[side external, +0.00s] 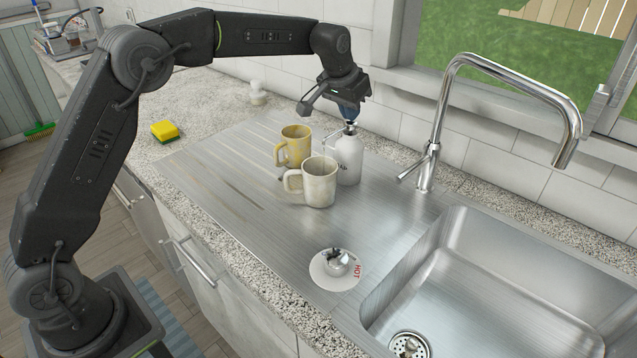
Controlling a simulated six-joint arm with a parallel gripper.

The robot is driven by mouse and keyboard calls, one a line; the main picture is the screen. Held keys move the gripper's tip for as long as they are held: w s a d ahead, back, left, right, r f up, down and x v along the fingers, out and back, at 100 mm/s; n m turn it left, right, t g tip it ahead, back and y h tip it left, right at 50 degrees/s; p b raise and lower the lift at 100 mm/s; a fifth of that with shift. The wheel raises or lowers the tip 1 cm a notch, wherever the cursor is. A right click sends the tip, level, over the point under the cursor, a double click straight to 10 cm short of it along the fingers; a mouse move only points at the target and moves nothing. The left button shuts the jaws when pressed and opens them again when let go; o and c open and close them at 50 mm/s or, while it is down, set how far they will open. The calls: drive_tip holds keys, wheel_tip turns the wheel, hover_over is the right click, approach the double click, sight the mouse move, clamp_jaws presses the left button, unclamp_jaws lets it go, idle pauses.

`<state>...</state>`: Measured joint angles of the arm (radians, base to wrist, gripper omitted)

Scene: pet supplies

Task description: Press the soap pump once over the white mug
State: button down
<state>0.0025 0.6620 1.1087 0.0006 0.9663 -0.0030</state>
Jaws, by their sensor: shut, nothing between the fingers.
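The soap pump bottle (349,160) is white and stands upright on the steel draining board. Its nozzle points left, toward the white mug. The white mug (320,184) stands just in front of the bottle, its handle to the left. A thin pale streak shows below the nozzle, behind the mug's rim; I cannot tell clearly whether it is soap. My gripper (349,121) is shut and empty, pointing down on top of the pump head. It seems to touch the head, which it partly hides.
A yellow mug (294,146) stands behind and left of the white mug. A steel tap (437,130) rises at right, behind the sink basin (470,270). A round white disc (322,275) with a small metal item lies in front. A sponge (164,131) is at left.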

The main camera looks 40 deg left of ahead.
drive_tip(key=shift+f, duration=0.1)
drive_tip(key=shift+r, duration=1.5)
drive_tip(key=shift+r, duration=3)
drive_tip(key=s+r, duration=0.3)
drive_tip(key=s, duration=0.7)
drive_tip(key=s+r, duration=0.2)
drive_tip(key=s, duration=0.7)
drive_tip(key=s+f, duration=0.5)
drive_tip(key=s, duration=0.5)
drive_tip(key=s+f+t, duration=0.1)
drive_tip(key=s+f, duration=0.4)
drive_tip(key=s, duration=0.6)
drive_tip(key=shift+f, duration=0.35)
